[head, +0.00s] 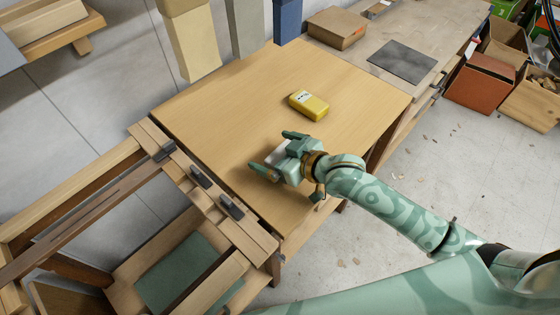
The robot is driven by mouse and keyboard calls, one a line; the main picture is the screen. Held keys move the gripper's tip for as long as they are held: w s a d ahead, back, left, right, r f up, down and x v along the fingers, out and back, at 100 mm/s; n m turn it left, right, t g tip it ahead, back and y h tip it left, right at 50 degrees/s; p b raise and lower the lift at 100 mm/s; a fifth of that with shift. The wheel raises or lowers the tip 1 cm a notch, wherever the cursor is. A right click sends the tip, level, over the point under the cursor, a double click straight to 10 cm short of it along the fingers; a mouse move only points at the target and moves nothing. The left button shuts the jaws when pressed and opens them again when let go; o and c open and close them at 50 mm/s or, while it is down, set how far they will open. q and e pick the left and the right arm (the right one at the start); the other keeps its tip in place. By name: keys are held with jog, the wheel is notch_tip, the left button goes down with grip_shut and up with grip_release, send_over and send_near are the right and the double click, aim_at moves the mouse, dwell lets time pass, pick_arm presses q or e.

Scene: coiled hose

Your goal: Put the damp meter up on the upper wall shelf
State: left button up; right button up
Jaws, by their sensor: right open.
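The damp meter, a small yellow block-shaped device (309,105) with a pale label or display at one end, lies on the wooden bench top (220,110). My right gripper (273,152) is above the same bench top, nearer to me and a little left of the meter. Its two green fingers are apart, point left and hold nothing. The meter is clear of the gripper. My left gripper is not in view. I cannot make out the upper wall shelf for certain; a wooden ledge (50,38) carrying boards shows at the top left.
A cardboard box (337,28) and a dark flat mat (402,61) are on the bench behind. A wooden frame with dark clamps (200,177) is at the left. Open boxes (478,82) sit on the floor at right.

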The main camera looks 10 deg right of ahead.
jog(key=shift+r, duration=0.1)
jog(key=c, duration=1)
jog(key=shift+c, duration=0.2)
